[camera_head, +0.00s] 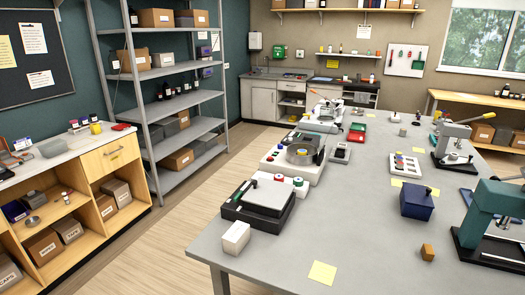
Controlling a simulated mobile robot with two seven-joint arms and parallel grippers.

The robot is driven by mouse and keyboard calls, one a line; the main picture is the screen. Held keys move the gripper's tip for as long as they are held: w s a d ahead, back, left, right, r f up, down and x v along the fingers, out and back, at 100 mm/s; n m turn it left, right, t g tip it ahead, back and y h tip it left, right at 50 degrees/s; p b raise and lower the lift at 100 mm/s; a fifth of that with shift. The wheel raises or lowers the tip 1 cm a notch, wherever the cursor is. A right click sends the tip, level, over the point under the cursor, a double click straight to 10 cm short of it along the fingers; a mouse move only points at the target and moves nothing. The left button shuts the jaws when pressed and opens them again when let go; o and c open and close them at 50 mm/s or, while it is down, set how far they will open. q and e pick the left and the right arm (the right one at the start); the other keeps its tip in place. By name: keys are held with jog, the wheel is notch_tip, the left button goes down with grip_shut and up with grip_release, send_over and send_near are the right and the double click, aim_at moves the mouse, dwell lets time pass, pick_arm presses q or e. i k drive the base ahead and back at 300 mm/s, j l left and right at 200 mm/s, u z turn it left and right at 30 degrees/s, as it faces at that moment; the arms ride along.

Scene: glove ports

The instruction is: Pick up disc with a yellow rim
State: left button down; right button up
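I cannot clearly make out a disc with a yellow rim. A white tray (393,163) on the grey table (340,222) holds several small round pieces, too small for me to tell their rim colours. A small yellow object (95,128) sits on the left counter, and its shape is unclear. Neither of my grippers is in view.
Along the table's left side stand a black-and-white device (262,197), a white machine (290,163) and red- and green-topped jars. A teal press (490,215), a blue box (416,202) and a small brown block (427,252) are at right. The front middle is mostly clear.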

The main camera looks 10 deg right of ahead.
aim_at(301, 152)
jog(key=i+j+u, duration=0.2)
jog(key=u, duration=0.2)
jog(key=i+j+u, duration=0.25)
jog(key=u, duration=0.15)
jog(key=i+j+u, duration=0.25)
jog(key=u, duration=0.15)
jog(key=i+j, duration=0.2)
jog(key=i, duration=0.25)
jog(key=i+j+u, duration=0.15)
jog(key=i, duration=0.3)
jog(key=i+j, duration=0.2)
jog(key=i, duration=0.25)
jog(key=i+l+z, duration=0.1)
jog(key=i+z, duration=0.2)
jog(key=z, duration=0.15)
jog(key=i+z, duration=0.3)
jog(key=z, duration=0.15)
jog(key=i+j+z, duration=0.15)
jog(key=i+z, duration=0.15)
jog(key=z, duration=0.2)
jog(key=i+l+z, duration=0.1)
jog(key=i+z, duration=0.75)
jog(key=i+j+z, duration=0.15)
jog(key=i+z, duration=0.15)
jog(key=z, duration=0.15)
jog(key=i+j+z, duration=0.25)
jog(key=i+z, duration=0.25)
jog(key=i+j+z, duration=0.5)
jog(key=k+l, duration=0.1)
